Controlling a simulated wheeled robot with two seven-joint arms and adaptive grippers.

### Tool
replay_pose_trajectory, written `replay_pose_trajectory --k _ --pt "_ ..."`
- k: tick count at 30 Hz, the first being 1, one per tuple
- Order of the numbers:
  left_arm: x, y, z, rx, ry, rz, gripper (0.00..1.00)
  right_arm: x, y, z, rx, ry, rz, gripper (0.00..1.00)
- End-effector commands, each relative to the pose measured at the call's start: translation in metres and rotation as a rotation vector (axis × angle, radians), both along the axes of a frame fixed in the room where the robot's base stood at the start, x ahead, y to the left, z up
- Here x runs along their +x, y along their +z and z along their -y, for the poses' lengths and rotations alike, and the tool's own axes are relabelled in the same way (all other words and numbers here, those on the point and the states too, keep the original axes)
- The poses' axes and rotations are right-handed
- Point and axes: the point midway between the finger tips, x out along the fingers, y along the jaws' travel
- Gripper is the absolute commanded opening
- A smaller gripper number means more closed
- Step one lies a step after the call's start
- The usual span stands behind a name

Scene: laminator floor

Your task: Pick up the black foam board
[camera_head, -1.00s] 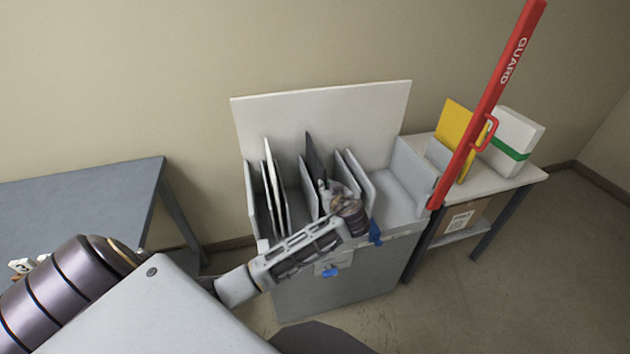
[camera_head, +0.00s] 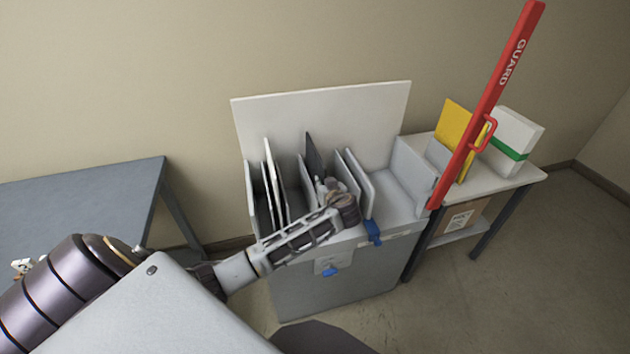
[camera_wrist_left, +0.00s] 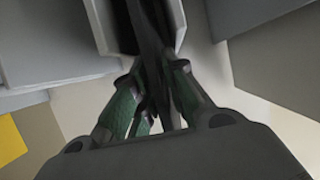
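The black foam board (camera_head: 313,154) stands upright, slightly tilted, in a slot of the grey divided bin (camera_head: 335,294). Its top corner rises above the dividers; its lower part is hidden by my gripper and the bin. My left gripper (camera_head: 326,187) is at the board's near edge, over the front of the bin. In the left wrist view the dark board (camera_wrist_left: 150,32) runs between the two green-padded fingers (camera_wrist_left: 155,75), which close in on it from both sides. My right gripper is not in view.
A pale board (camera_head: 268,165) and grey dividers (camera_head: 358,172) stand close on either side. A white back panel (camera_head: 330,110) rises behind. A red guard bar (camera_head: 487,105) slants up at the right, before a side table with a yellow board (camera_head: 455,125). A grey table (camera_head: 90,205) is left.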

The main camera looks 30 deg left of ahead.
Motion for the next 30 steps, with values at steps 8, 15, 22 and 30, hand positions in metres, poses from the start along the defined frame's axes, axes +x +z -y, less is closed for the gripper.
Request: replay_pose_trajectory --k 8,15,22,30 --pt "0.016 -0.008 -0.02 0.002 0.0 -0.001 0.14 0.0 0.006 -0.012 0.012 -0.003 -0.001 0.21" --pt "0.02 -0.011 -0.024 0.0 0.0 0.0 0.14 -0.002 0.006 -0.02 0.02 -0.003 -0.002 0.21" --pt "0.02 -0.011 -0.024 0.0 0.0 0.0 0.14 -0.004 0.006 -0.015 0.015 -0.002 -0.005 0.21" --pt "0.02 -0.012 -0.024 0.0 0.0 0.0 0.0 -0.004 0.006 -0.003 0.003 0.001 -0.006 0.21"
